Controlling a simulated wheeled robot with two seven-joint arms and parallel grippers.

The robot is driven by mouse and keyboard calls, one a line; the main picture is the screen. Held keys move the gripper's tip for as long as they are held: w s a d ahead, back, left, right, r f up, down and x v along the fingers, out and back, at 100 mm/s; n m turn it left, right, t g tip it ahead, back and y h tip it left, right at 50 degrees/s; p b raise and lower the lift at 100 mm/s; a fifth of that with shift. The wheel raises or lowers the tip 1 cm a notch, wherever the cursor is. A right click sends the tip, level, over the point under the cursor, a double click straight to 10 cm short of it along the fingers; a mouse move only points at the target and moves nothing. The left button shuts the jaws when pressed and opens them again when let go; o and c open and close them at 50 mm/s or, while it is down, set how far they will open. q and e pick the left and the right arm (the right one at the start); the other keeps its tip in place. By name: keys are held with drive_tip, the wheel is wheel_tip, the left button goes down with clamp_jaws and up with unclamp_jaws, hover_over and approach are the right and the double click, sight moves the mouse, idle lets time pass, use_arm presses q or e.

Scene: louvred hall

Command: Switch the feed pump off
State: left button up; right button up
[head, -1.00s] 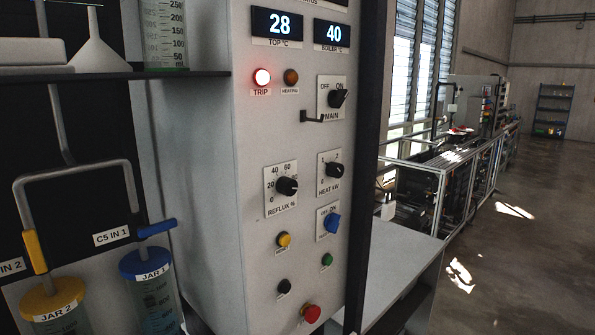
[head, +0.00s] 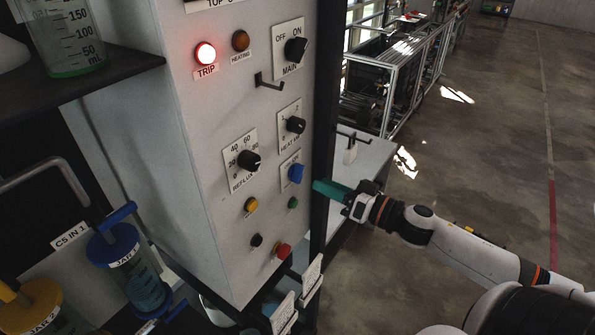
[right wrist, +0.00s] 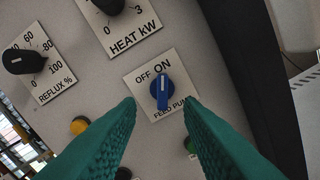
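The feed pump switch is a blue knob (head: 296,173) on a small white plate, low on the right side of the grey panel. In the right wrist view the knob (right wrist: 161,92) has its white mark pointing up at the word ON; OFF is to the left. My right gripper (head: 316,186) is just right of the knob in the head view, by the panel's dark edge post. In the right wrist view its teal fingers (right wrist: 160,103) are open, with the tips below and either side of the knob, holding nothing. My left gripper is not in view.
The heat knob (head: 295,125) and reflux knob (head: 249,161) sit close by. Yellow (head: 251,204), green (head: 293,203), black and red (head: 284,251) buttons lie below. The red trip lamp (head: 205,54) is lit.

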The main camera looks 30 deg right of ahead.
sight(302, 175)
drive_tip(key=b+x, duration=0.1)
drive_tip(key=x, duration=0.4)
drive_tip(key=shift+w+f+b, duration=0.15)
drive_tip(key=shift+w+b, duration=0.15)
drive_tip(key=shift+b, duration=0.1)
drive_tip(key=shift+w+a, duration=0.15)
drive_tip(key=shift+w, duration=0.2)
drive_tip(key=shift+w+a+p, duration=0.1)
drive_tip(key=shift+w+p, duration=0.15)
drive_tip(key=shift+p, duration=0.2)
clamp_jaws()
idle(0.5)
